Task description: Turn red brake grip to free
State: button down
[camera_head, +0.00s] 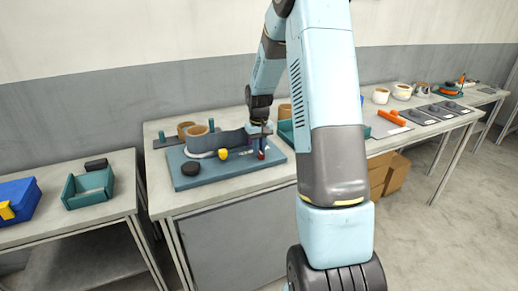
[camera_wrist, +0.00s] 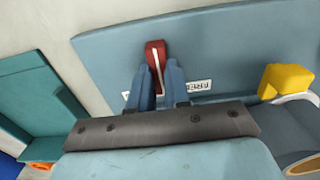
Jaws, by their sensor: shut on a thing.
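The red brake grip (camera_wrist: 155,55) shows in the wrist view with a white line along it, standing between and just beyond my fingertips. My gripper (camera_wrist: 159,80) is shut on it, with one blue finger on each side. A white label reading "FREE" (camera_wrist: 199,86) lies on the blue board (camera_wrist: 235,45) right of the grip; part of another label shows at the left finger, its text mostly hidden. In the head view the red grip (camera_head: 261,155) is small at the right part of the blue board (camera_head: 215,178), under my gripper (camera_head: 259,146).
The table's front left is bare.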

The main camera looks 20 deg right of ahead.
jog(key=n, duration=0.4)
jog(key=shift+n, duration=0.3)
jog(key=n, duration=0.4)
jog(key=shift+w+r, duration=0.1)
jog(key=shift+n, duration=0.3)
jog(key=c, duration=1.1)
grip_release()
notch_tip(320, 180, up, 14)
jog(key=shift+f, duration=0.2)
